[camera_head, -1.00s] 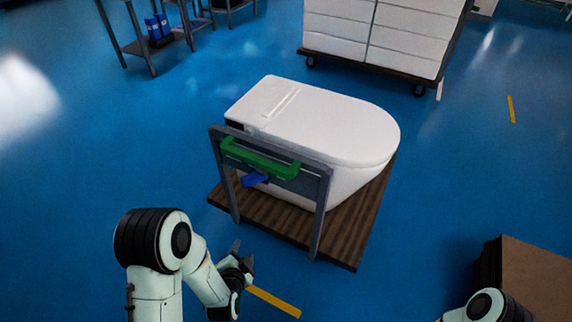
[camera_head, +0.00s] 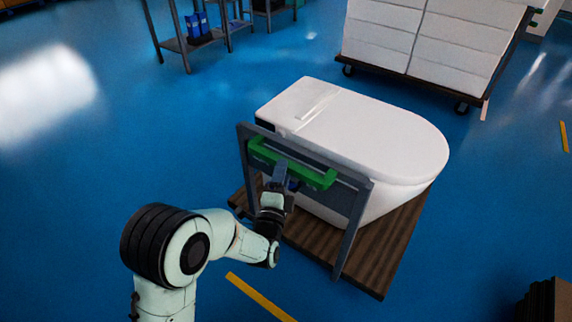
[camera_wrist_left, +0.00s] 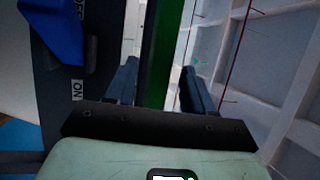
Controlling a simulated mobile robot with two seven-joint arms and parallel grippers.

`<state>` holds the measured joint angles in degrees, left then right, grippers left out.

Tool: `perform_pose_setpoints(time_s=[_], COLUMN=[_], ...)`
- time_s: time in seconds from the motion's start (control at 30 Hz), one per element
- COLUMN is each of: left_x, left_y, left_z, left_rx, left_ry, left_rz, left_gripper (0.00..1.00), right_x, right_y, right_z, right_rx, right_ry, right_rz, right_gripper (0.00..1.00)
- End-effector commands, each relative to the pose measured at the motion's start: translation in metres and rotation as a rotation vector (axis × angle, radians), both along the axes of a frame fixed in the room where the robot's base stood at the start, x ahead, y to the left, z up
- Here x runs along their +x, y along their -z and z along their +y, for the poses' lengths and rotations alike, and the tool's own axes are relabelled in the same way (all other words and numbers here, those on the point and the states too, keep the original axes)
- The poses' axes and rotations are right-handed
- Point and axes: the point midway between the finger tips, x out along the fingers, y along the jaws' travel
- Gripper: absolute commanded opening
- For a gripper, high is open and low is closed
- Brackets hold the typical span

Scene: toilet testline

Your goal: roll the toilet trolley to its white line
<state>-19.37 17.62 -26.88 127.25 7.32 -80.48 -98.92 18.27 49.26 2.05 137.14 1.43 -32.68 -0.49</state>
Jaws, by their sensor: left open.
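The toilet trolley (camera_head: 375,258) has a brown wooden deck and a grey upright frame, and stands on the blue floor. A white toilet (camera_head: 365,130) with a closed lid sits on it. A green handle (camera_head: 322,179) runs across the frame's top. My left gripper (camera_head: 282,181) is at the handle. In the left wrist view the green bar (camera_wrist_left: 160,55) runs between its two fingers, which are open and spread either side. A blue part (camera_wrist_left: 58,30) shows beside the handle there. My right gripper is out of view. I see no white line.
A yellow floor strip (camera_head: 258,296) lies near the trolley's near side, and another (camera_head: 564,136) at the far right. A cart of white boxes (camera_head: 430,40) stands behind the toilet. A grey shelf (camera_head: 190,40) is at the back left. Dark boxes (camera_head: 545,300) stand bottom right.

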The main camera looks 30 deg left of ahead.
Motion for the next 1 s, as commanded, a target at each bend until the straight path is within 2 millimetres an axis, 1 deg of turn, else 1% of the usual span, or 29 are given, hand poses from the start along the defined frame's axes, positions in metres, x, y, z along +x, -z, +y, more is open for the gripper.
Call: perform_pose_setpoints(time_s=[0.03,0.1,0.23,0.37,0.6,0.63,0.67,0.7,0.77,0.8,1.0], left_x=[0.009,0.018,0.030,0.035,0.035,0.035,0.035,0.035,0.035,0.035,0.037], left_y=[-0.001,-0.002,-0.005,-0.006,-0.006,-0.006,-0.006,-0.006,-0.006,-0.006,-0.006], left_z=[0.003,0.006,0.010,0.011,0.012,0.012,0.012,0.011,0.011,0.011,0.011], left_rx=[0.002,0.001,0.000,-0.001,-0.002,-0.002,-0.002,-0.002,-0.002,-0.001,-0.001], left_ry=[0.000,0.000,0.000,0.000,0.000,0.000,0.000,0.000,0.000,0.001,0.001], left_rz=[-0.002,-0.001,0.000,0.001,0.002,0.002,0.002,0.002,0.002,0.002,0.002], left_gripper=[0.53,0.53,0.53,0.53,0.53,0.46,0.36,0.23,0.04,0.00,0.00], right_x=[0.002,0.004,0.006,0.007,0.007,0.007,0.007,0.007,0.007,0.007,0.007], right_y=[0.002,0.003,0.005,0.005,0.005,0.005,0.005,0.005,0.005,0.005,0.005], right_z=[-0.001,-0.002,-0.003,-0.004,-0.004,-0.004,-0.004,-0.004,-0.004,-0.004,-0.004], right_rx=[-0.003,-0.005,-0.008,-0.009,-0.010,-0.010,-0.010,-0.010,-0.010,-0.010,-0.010], right_ry=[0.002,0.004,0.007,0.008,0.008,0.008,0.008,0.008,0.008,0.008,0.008], right_rz=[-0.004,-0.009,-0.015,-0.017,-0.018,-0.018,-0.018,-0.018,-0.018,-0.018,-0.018], right_gripper=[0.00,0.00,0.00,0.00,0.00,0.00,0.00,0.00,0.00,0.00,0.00])
